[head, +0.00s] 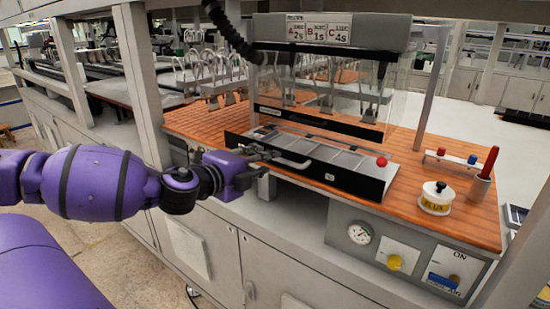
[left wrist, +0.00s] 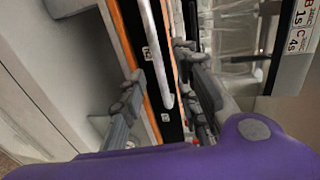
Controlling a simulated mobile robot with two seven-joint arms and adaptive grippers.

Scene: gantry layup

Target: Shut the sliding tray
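The sliding tray (head: 340,157) is a grey, sectioned tray with a black front (head: 340,181). It sticks out from under the clear guard towards the bench's front edge. A pale bar handle (head: 293,163) is on its front, and a red ball knob (head: 382,162) is at its right end. My left gripper (head: 267,154) is at the handle's left end. In the left wrist view its two fingers (left wrist: 160,62) are apart, with the handle (left wrist: 152,40) running between them. I cannot tell whether either finger touches it. My right gripper is not in view.
A clear guard (head: 330,95) with a grey top beam stands over the orange bench top (head: 435,195). A yellow-labelled pot (head: 436,198), a small peg rack (head: 455,158) and a red marker in a holder (head: 485,170) stand at the right. A gauge panel (head: 400,250) is below.

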